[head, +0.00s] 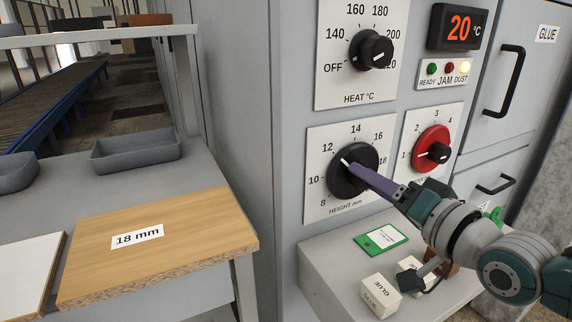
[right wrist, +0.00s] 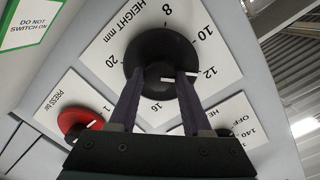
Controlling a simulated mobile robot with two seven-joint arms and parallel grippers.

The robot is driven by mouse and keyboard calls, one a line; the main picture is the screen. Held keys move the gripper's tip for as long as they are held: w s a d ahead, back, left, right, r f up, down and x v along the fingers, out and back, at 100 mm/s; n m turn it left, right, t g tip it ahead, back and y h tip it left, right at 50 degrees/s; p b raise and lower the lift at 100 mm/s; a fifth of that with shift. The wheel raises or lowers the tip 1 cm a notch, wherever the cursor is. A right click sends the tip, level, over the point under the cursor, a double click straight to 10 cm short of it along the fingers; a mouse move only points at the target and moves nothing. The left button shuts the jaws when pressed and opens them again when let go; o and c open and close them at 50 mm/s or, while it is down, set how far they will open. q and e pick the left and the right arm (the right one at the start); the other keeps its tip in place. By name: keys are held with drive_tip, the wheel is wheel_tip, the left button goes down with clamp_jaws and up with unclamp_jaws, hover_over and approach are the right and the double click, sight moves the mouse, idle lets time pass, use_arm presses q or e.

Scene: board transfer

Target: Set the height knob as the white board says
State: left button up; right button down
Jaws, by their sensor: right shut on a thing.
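The black height knob (head: 347,187) sits on its white dial plate with numbers from 8 upward. Its white pointer mark is at about 12. My right gripper (head: 354,170) is shut on this knob. In the right wrist view, its purple fingers (right wrist: 156,94) are on either side of the knob's grip, and the knob (right wrist: 150,48) has its white mark towards 12. The white board (head: 28,272) lies at the left edge of the table, cut off by the picture; no writing shows on its visible part. My left gripper is not in view.
A wood-coloured board (head: 180,255) labelled 18 mm lies beside the white board. The heat knob (head: 371,50) is above, the red press knob (head: 431,137) to the right. A green-edged card (head: 381,237) and small white blocks (head: 380,295) are on the ledge below.

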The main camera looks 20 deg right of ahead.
idle(0.4)
drive_tip(key=shift+c, duration=1.8)
unclamp_jaws()
drive_tip(key=s+p, duration=0.2)
drive_tip(key=s, duration=0.8)
drive_tip(key=shift+d+r, duration=0.4)
